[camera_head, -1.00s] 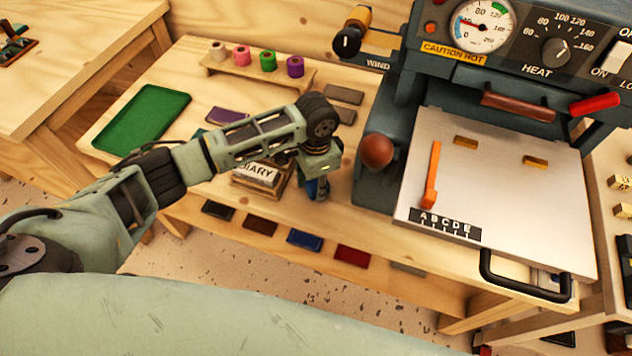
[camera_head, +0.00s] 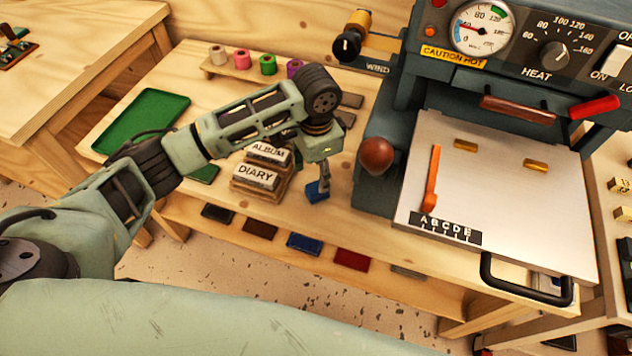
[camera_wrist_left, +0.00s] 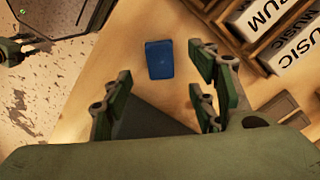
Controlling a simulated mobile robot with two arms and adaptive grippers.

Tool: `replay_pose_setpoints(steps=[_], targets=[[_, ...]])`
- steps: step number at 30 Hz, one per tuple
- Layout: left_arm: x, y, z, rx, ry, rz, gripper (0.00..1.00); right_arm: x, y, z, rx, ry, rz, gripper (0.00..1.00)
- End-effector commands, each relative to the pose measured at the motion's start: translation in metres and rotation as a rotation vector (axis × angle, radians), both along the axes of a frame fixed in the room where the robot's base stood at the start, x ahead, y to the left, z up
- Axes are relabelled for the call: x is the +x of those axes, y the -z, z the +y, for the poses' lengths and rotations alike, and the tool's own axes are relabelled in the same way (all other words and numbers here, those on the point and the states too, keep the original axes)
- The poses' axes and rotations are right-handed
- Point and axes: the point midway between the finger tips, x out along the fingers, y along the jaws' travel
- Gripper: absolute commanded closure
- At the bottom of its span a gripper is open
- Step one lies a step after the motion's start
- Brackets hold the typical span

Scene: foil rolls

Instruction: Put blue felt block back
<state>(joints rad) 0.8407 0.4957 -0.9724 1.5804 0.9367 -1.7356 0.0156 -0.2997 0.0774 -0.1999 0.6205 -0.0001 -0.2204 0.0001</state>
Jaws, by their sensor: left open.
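The blue felt block (camera_head: 317,191) lies flat on the wooden bench top, right of the stamp rack and left of the press. It also shows in the left wrist view (camera_wrist_left: 160,60), lying by itself on bare wood near the bench edge. My left gripper (camera_head: 324,179) is above the block, open and empty. In the left wrist view its fingers (camera_wrist_left: 155,95) are spread, with the block beyond them and apart from them. My right gripper does not show clearly in either view.
The stamp rack (camera_head: 262,194) with ALBUM and DIARY labels stands left of the block. The press (camera_head: 500,200) stands to the right, with a round brown knob. A green tray (camera_head: 145,118) is at the left. Several coloured blocks, one a blue one (camera_head: 305,243), lie on a lower shelf.

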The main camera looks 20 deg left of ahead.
Motion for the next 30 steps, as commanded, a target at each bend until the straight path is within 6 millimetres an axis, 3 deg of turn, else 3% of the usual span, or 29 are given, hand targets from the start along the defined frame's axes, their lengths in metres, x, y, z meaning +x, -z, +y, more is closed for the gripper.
replay_pose_setpoints(steps=[3,9,30], targets=[[0.001,-0.024,0.0,-0.001,0.001,-0.004,0.47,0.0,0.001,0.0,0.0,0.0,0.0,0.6],[0.0,-0.047,0.0,0.0,0.0,0.0,0.47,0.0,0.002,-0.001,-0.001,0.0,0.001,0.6],[0.0,-0.052,0.0,0.0,0.0,0.001,0.47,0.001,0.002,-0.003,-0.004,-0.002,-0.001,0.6]])
